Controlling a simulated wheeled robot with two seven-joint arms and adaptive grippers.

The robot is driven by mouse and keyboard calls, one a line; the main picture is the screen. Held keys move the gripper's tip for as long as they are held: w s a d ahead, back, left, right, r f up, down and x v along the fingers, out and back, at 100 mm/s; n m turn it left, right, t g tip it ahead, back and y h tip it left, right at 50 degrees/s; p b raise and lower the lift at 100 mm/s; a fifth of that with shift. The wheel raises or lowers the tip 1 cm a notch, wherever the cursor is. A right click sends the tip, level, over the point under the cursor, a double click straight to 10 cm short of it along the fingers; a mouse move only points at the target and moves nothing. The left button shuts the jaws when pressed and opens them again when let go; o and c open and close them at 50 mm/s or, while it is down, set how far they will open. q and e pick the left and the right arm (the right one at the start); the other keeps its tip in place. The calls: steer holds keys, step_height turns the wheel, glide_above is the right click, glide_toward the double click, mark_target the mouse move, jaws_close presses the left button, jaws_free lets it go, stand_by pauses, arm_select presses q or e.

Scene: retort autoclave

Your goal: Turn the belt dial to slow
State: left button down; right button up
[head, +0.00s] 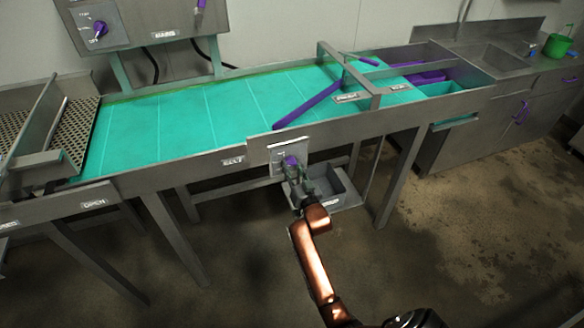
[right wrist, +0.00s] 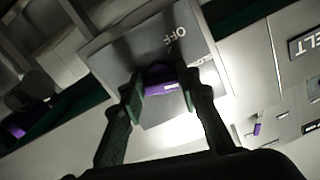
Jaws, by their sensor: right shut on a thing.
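The belt dial is a purple knob (head: 291,161) on a light metal plate on the front rail of the conveyor. In the right wrist view the knob (right wrist: 160,76) sits between my fingertips, on a plate (right wrist: 118,50) that reads OFF, with a second partly hidden label near the knob. My right gripper (head: 291,168) reaches up to the dial from below, and in the wrist view the gripper (right wrist: 160,90) is shut on the knob. The fingers hide the knob's sides. My left gripper is not in view.
The teal belt (head: 160,125) runs behind the dial, with a purple diverter bar (head: 305,107) across it. A BELT label (head: 233,160) is left of the dial. A grey bin (head: 328,187) sits below. A mains box (head: 135,22) with another purple knob hangs at the back left.

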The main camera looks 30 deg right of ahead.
steer(key=shift+r+n+p, duration=0.25)
steer(key=shift+n+p, duration=0.15)
steer(key=shift+p, duration=0.3)
steer(key=shift+c, duration=0.4)
steer(key=shift+f+n+p, duration=0.2)
steer(key=shift+n+p, duration=0.2)
steer(key=shift+n, duration=0.2)
steer(key=o, duration=1.2)
steer(key=shift+c, duration=0.2)
steer(key=v, duration=1.2)
